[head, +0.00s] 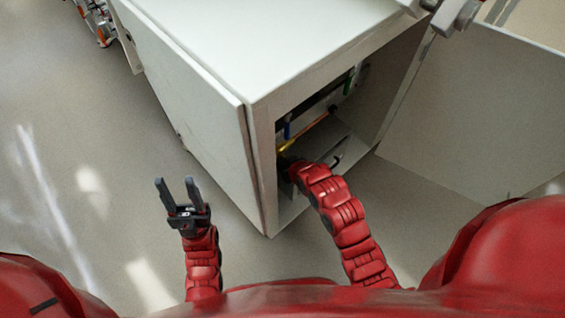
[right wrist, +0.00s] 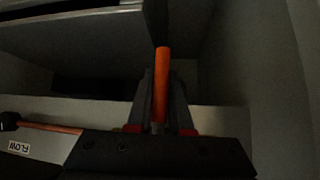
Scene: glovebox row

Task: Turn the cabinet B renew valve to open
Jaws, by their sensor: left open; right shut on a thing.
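An open grey-white cabinet (head: 190,85) stands ahead of me; no letter on it is readable. My right arm reaches into its opening. The right gripper shows in the right wrist view (right wrist: 161,90), shut around an orange bar-shaped handle (right wrist: 161,75). In the head view the right gripper is mostly hidden by the arm and the cabinet edge. A thin orange lever with a dark knob (head: 318,119) is inside, as are a blue part (head: 287,130) and a green part (head: 348,82). I cannot tell which belongs to the renew valve. My left gripper (head: 178,188) is open and empty outside the cabinet.
The cabinet door (head: 480,110) is swung open to the right. In the right wrist view a copper-coloured rod (right wrist: 50,127) with a black knob lies near an upside-down FLOW label (right wrist: 19,147).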

